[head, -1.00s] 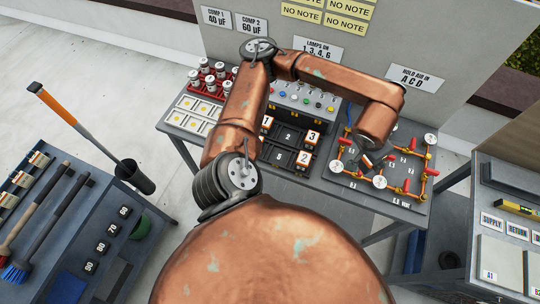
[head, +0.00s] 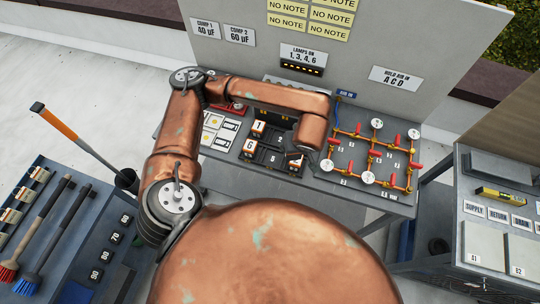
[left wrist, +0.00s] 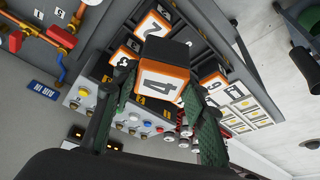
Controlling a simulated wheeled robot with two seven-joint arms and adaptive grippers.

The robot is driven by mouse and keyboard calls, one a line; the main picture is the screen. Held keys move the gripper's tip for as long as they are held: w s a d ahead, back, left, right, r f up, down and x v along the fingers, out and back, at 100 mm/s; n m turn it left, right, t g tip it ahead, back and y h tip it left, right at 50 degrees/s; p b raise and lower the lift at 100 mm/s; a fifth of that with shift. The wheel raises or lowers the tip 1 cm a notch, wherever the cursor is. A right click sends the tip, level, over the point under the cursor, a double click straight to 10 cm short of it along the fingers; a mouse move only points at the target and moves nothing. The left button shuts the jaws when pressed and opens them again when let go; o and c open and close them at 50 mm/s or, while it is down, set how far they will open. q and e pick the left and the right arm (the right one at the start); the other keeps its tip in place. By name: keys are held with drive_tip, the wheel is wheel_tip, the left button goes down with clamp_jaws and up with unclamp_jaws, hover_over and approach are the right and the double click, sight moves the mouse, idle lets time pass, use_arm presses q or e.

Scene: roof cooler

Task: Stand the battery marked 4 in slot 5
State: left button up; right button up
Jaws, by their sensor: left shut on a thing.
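The battery marked 4 (left wrist: 160,78), orange and white with a black end, is between the green fingers of my left gripper (left wrist: 153,92). The gripper is shut on it, above the black battery tray. In the head view my copper arm hides most of the gripper and the held battery. The tray's slot 5 (head: 272,158) is empty, front middle. Empty slot 2 (head: 280,138) lies behind it. In the left wrist view slot 5 is not clear. My right gripper is not in view.
Batteries 1 (head: 258,127) and 6 (head: 249,147) stand in the tray's left column. Batteries 2 (left wrist: 153,25) and 3 (left wrist: 125,55) show close to the held one. A panel of brass pipes with red handles (head: 371,150) stands right of the tray.

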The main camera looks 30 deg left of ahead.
use_arm(q)
drive_tip(key=s+d+n+g+y+p, duration=0.2)
drive_tip(key=s+d+n+g+p, duration=0.15)
drive_tip(key=s+n+p, duration=0.6)
drive_tip(key=w+a+f+n+p, duration=0.1)
drive_tip(key=w+a+f, duration=0.2)
drive_tip(key=a, duration=0.1)
drive_tip(key=w+a+f+n+p, duration=0.1)
drive_tip(key=w+a+f, duration=0.2)
drive_tip(key=w+a+f+n+g+p, duration=0.1)
drive_tip(key=w+a+f, duration=0.2)
drive_tip(key=a, duration=0.1)
drive_tip(key=shift+w+a+f+h, duration=0.2)
drive_tip(key=shift+w+a+h, duration=0.1)
drive_tip(key=shift+w, duration=0.1)
wheel_tip(320, 180, down, 3)
drive_tip(key=shift+w+a+r+p, duration=0.1)
drive_tip(key=shift+w+a+p, duration=0.05)
drive_tip(key=shift+p, duration=0.85)
drive_tip(key=shift+f, duration=0.4)
drive_tip(key=shift+f, duration=0.1)
